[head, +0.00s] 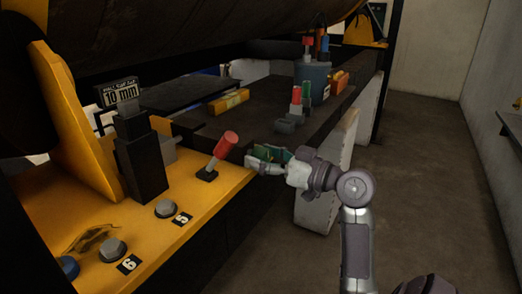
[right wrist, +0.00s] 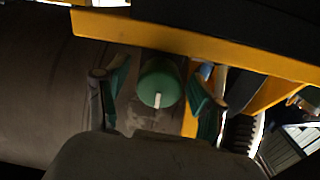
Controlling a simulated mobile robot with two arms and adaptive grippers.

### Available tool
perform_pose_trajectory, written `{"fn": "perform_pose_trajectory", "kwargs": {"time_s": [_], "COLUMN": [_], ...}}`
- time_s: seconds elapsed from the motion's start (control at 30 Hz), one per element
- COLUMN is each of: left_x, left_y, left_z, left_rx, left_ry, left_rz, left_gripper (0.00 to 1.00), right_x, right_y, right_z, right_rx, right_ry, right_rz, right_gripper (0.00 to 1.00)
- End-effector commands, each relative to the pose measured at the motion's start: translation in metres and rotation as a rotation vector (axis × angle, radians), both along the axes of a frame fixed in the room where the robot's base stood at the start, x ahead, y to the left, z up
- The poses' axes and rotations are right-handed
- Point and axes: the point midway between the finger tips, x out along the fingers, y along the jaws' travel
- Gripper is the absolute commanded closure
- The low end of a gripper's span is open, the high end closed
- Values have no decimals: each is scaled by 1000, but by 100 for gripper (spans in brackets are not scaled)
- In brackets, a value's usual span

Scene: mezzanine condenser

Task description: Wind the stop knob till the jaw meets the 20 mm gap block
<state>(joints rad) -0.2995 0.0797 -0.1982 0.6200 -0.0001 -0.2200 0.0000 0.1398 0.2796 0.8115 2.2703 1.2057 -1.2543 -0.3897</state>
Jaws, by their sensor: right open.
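A round green knob (right wrist: 160,82) with a white mark pointing down shows in the right wrist view. My right gripper (right wrist: 158,74) is open, with a finger on each side of the knob and a visible gap at each side. In the head view my right gripper (head: 268,158) is at the right edge of the yellow bench, and it hides the knob there. A sign reading 10 mm (head: 121,94) stands behind a dark upright block (head: 142,165). A yellow block (head: 229,102) lies farther back; I cannot tell whether it is the gap block. My left gripper is out of view.
A red-handled lever (head: 224,146) rises from the yellow bench (head: 205,215) close to my right gripper. Buttons labelled 5 (head: 166,209) and 6 (head: 113,250) are nearer. A blue-grey container (head: 313,78) holds tools at the back. The floor at right is clear.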

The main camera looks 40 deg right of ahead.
Motion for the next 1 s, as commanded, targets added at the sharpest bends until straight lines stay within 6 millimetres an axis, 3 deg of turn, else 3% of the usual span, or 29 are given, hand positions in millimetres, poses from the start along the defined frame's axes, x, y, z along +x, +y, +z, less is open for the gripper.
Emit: {"fn": "perform_pose_trajectory", "kwargs": {"time_s": [0.37,0.7,1.0], "left_x": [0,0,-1], "left_y": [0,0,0], "left_z": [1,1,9], "left_rx": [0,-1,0], "left_ry": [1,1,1], "left_rz": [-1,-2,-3], "left_gripper": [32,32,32], "right_x": [5,5,5], "right_y": [2,1,2], "right_z": [-1,-1,0], "right_rx": [1,0,118], "right_ry": [1,1,36], "right_rz": [0,-1,2], "right_gripper": [34,90,92]}}
